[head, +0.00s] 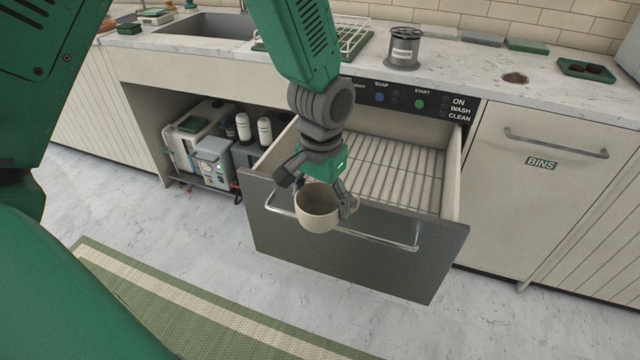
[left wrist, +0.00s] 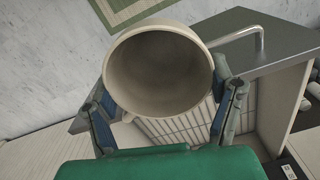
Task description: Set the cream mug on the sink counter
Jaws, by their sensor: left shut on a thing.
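The cream mug (head: 317,208) is held upright or slightly tilted by my left gripper (head: 325,190), in front of the open dishwasher drawer. In the left wrist view the mug (left wrist: 158,72) sits between the two fingers of my left gripper (left wrist: 165,100), its open mouth facing the camera and its inside empty. The sink counter (head: 170,42) runs along the back, with the sink basin (head: 212,25) at the upper left. My right gripper is not in view.
The dishwasher drawer (head: 350,255) is pulled out, with an empty-looking wire rack (head: 395,175) inside. A drying rack (head: 345,38) and a dark tin (head: 404,48) stand on the counter. A green tray (head: 585,70) is at the right. Counter left of the sink holds small items.

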